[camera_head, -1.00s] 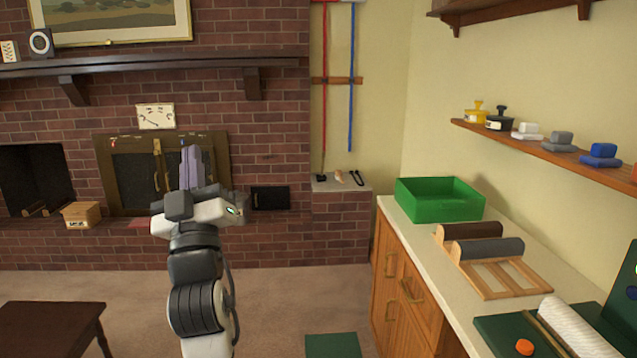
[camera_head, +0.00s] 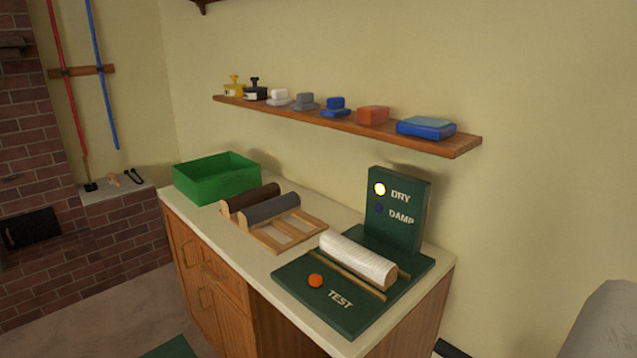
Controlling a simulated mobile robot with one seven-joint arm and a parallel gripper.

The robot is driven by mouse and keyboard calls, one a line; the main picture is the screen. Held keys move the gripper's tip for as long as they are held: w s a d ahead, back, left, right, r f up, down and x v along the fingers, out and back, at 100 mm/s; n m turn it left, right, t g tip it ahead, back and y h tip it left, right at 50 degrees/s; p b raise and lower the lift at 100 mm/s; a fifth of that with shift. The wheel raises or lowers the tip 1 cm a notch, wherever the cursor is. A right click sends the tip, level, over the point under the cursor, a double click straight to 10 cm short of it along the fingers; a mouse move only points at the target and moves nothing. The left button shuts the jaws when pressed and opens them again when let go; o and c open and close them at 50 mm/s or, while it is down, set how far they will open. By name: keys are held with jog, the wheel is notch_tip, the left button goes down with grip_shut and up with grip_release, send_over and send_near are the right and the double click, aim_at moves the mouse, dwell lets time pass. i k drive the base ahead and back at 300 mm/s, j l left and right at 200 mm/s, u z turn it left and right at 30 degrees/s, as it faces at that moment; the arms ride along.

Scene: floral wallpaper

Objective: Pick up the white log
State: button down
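The white log (camera_head: 357,259) lies on its side on a green test board (camera_head: 330,312) at the near right end of the counter. Its near end shows a tan, wood-coloured face. Thin wooden strips run along the board beside it. My gripper is out of view, so its state and its distance from the log do not show.
An orange button (camera_head: 315,281) is on the board, and a green panel (camera_head: 397,212) marked DRY and DAMP stands behind, its DRY lamp lit. A wooden rack (camera_head: 284,240) holds a brown log (camera_head: 250,200) and a grey log (camera_head: 270,208). A green bin (camera_head: 216,178) and wall shelf (camera_head: 350,129) are near.

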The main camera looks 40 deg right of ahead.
aim_at(374, 269)
jog(key=z, duration=1.3)
jog(key=i+j+z, duration=0.1)
jog(key=j, duration=0.3)
jog(key=i+j+z, duration=0.15)
jog(key=j, duration=0.25)
jog(key=j+z, duration=0.1)
jog(key=j, duration=0.3)
jog(key=i+l, duration=0.4)
jog(key=i, duration=0.05)
